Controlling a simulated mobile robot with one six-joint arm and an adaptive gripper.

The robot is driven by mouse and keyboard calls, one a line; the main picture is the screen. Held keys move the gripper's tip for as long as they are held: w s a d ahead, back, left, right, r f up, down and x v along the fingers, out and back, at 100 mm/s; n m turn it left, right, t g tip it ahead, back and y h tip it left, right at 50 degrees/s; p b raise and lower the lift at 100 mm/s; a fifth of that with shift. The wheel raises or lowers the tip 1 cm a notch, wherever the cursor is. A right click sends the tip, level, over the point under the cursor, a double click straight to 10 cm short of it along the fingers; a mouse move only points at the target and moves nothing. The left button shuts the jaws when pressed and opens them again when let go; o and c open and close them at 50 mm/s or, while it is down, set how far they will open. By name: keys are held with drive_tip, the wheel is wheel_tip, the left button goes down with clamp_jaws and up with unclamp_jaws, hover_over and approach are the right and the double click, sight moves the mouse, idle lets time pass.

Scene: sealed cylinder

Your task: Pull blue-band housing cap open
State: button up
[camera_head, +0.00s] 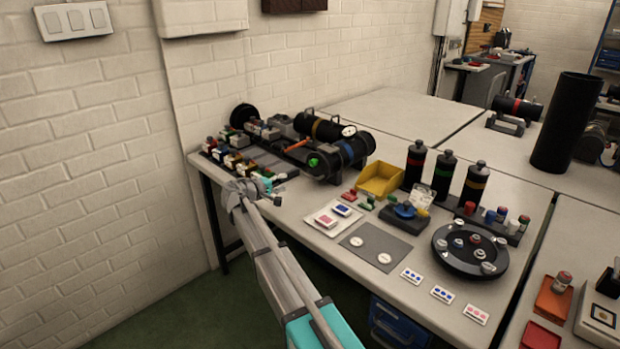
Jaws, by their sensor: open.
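The blue-band housing (357,148) is a black cylinder with a blue band, lying on its side near the back left of the table. A green part (313,161) shows at its left end. I cannot make out where its cap meets the body. My gripper (273,191) is open, over the table's left front edge. It is left of and nearer than the blue-band housing, apart from it. Nothing shows clearly between its fingers.
Racks of small parts (232,160) lie left of the housings, close to my gripper. A round black disc (242,115) stands behind them. A yellow bin (380,180), upright black bottles (443,175) and a round black tray (455,262) occupy the right. The back table (410,110) is largely clear.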

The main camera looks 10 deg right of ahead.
sight(310, 176)
drive_tip(key=b+x, duration=0.3)
drive_tip(key=x, duration=1.1)
drive_tip(key=shift+s+d, duration=0.1)
drive_tip(key=shift+s, duration=0.1)
clamp_jaws()
